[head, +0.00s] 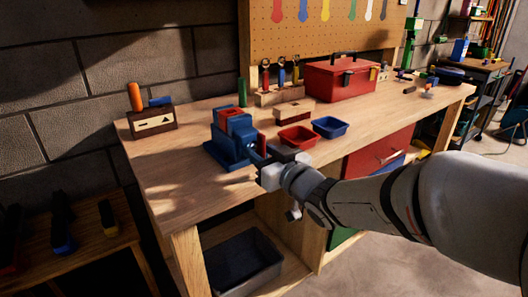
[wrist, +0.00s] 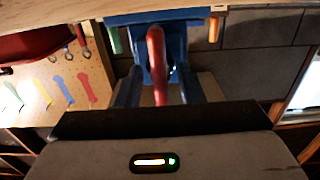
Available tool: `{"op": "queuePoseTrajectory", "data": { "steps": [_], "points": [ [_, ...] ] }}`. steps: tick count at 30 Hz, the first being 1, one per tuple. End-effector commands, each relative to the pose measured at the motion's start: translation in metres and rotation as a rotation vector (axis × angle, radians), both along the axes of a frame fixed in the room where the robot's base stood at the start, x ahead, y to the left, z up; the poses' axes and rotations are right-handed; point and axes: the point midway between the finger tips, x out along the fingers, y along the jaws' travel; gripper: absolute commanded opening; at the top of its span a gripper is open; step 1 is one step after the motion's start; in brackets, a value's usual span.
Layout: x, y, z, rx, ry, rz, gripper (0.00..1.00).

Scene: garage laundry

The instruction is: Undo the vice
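The blue vice (head: 230,148) with red parts on top stands near the front edge of the wooden workbench. In the wrist view, the vice (wrist: 178,32) fills the upper middle. Its red handle bar (wrist: 157,65) points toward my wrist camera. My gripper (head: 264,160) is at the front of the vice. In the wrist view its two dark fingers (wrist: 160,92) stand on either side of the red bar, with a visible gap on each side. Whether anything touches cannot be told. The vice's jaws and the bar's far end are partly hidden.
The workbench (head: 178,185) also holds a red tray (head: 297,138), a blue tray (head: 330,127), a wooden block (head: 294,110), a red toolbox (head: 340,78) and a wooden box (head: 152,122) at left. A dark bin (head: 243,262) sits below. The bench's front left top is clear.

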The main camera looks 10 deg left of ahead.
Motion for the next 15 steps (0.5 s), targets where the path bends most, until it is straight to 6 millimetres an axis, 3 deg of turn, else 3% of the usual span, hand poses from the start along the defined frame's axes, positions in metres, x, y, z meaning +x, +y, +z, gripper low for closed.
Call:
{"op": "queuePoseTrajectory", "data": {
  "steps": [2, 15],
  "points": [
    [-0.0001, -0.0002, 0.0, 0.0, 0.0, 0.0, 0.35],
    [-0.0001, -0.0004, 0.0, 0.0, 0.0, 0.0, 0.0]
  ]
}}
